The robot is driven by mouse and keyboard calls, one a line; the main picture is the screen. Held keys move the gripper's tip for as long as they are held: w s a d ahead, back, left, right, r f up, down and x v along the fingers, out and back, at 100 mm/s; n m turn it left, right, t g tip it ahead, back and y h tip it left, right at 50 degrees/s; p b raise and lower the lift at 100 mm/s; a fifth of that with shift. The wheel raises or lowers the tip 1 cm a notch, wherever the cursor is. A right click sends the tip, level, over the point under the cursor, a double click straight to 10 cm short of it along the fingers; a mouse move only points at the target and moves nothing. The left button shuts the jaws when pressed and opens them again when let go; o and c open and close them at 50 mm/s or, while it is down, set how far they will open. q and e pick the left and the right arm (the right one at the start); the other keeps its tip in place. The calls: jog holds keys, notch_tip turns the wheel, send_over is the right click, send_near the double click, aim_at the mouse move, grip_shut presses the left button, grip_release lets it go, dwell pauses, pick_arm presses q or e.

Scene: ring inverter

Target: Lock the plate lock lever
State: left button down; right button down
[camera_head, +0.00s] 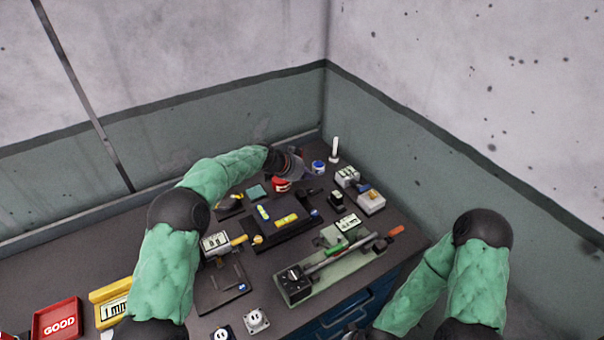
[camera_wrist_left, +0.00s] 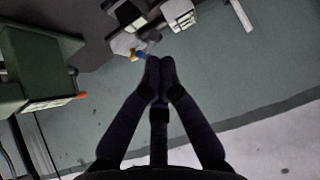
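My left gripper (camera_head: 300,172) reaches over the back of the table, beside a red round object (camera_head: 281,185). In the left wrist view its fingers (camera_wrist_left: 160,62) are together at the tips, and I see nothing between them. A small blue and yellow part (camera_wrist_left: 138,52) shows just beyond the tips. A green fixture (camera_head: 318,285) with a long rod, a green grip (camera_head: 336,249) and an orange-red end (camera_head: 395,231) lies at the table's front right. I cannot tell which part is the plate lock lever. My right arm is at the lower right; its fingers do not show.
A black plate (camera_head: 288,237) with yellow labels lies mid-table. A blue-topped cup (camera_head: 318,167), a white post (camera_head: 334,150) and small boxes (camera_head: 371,203) stand at the back right. A red GOOD tray (camera_head: 57,321) is at the lower left. Walls close off the back and right.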

aim_at(317, 193)
pick_arm(q)
jog(key=x, duration=0.4)
jog(key=shift+d+f, duration=0.1)
jog(key=shift+w+f, duration=0.2)
jog(key=shift+f, duration=1.8)
jog(key=s+f+t+b, duration=0.1)
jog(key=b, duration=0.4)
jog(key=s+d+f+m+t+y+b, duration=0.1)
jog(key=b, duration=0.4)
jog(key=shift+d+f, duration=0.1)
jog(key=shift+f, duration=0.1)
jog(key=shift+s+r, duration=0.1)
jog(key=shift+r, duration=0.05)
